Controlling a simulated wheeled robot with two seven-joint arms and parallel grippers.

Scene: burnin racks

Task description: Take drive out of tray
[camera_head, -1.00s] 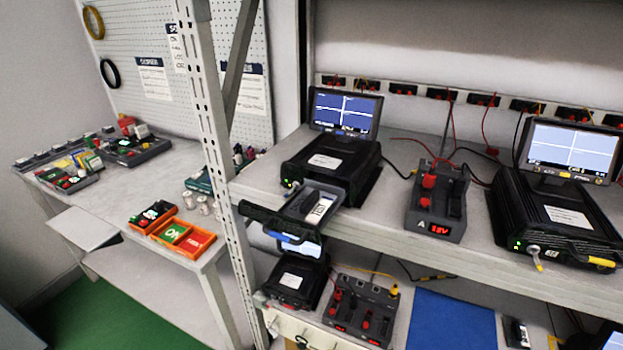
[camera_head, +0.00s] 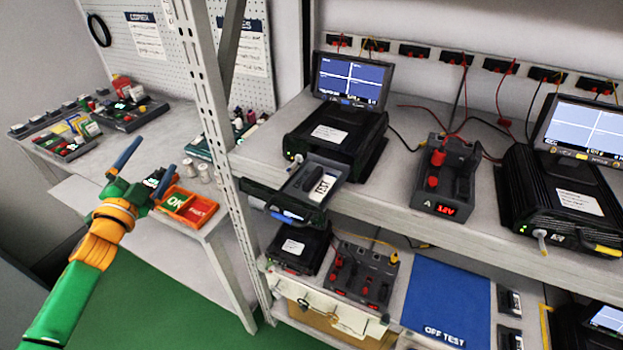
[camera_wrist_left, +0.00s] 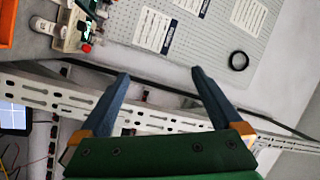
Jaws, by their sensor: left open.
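The open tray (camera_head: 289,197) sticks out from the front of the left black unit (camera_head: 334,135) on the upper shelf. A dark drive with a white label (camera_head: 322,187) lies in the tray. My left gripper (camera_head: 156,153) is open and empty, well to the left of the tray, in front of the side table. In the left wrist view its two blue fingers (camera_wrist_left: 160,73) are spread with nothing between them; neither drive nor tray can be made out there. My right gripper is in no view.
A perforated metal post (camera_head: 208,110) stands between my left gripper and the tray. A power unit (camera_head: 445,178) and another black unit (camera_head: 560,203) stand further right. A lower shelf holds a blue mat (camera_head: 447,300).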

